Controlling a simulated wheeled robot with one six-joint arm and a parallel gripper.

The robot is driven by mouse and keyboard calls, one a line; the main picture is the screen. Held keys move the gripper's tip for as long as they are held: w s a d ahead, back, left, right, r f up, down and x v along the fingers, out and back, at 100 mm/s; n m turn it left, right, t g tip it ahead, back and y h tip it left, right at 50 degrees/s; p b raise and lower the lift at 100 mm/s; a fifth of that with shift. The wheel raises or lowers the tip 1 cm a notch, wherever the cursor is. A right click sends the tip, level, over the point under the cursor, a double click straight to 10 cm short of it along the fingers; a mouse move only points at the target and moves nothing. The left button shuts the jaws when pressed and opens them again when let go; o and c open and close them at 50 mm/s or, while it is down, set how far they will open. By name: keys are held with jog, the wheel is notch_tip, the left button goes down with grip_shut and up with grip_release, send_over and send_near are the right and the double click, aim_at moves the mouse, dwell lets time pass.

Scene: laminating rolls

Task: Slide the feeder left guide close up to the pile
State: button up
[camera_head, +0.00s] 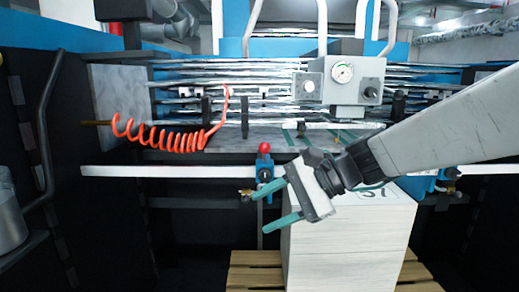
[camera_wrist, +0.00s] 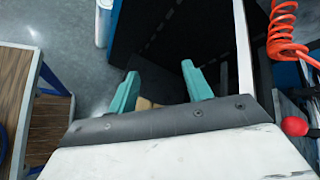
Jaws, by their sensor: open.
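The feeder left guide (camera_head: 265,173) is a blue block with a red ball knob on top, mounted on a white horizontal rail. The pile (camera_head: 345,250) is a tall white stack to its right; my gripper partly covers the space between them. My gripper (camera_head: 261,212) has two teal fingers spread apart with nothing between them. It hangs in front of the pile's upper left corner, pointing left, just below and in front of the guide. In the wrist view the open fingers (camera_wrist: 160,70) point over dark space; the red knob (camera_wrist: 295,126) is at the right edge.
The white rail (camera_head: 140,171) runs across the feeder. A blue right-hand guide (camera_head: 425,183) sits on it beyond the pile. An orange coiled hose (camera_head: 170,136) hangs at upper left. A grey gauge box (camera_head: 343,80) stands above. A wooden pallet (camera_head: 256,272) lies below.

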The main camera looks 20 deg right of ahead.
jog(key=w+d+r+m+t+y, duration=0.1)
jog(key=w+d+m+t, duration=0.15)
jog(key=w, duration=0.25)
jog(key=w+d+r+m+t, duration=0.2)
jog(key=w+m+t, duration=0.1)
jog(key=w+m, duration=0.1)
jog(key=m+t+h, duration=0.1)
jog(key=m+t, duration=0.3)
jog(key=m, duration=0.3)
send_near(265, 148)
jog(key=w+a, duration=0.1)
jog(key=w, duration=0.3)
jog(key=shift+n, duration=0.25)
jog(key=x, duration=0.7)
jog(key=shift+a+f, duration=0.2)
jog(key=shift+f, duration=0.1)
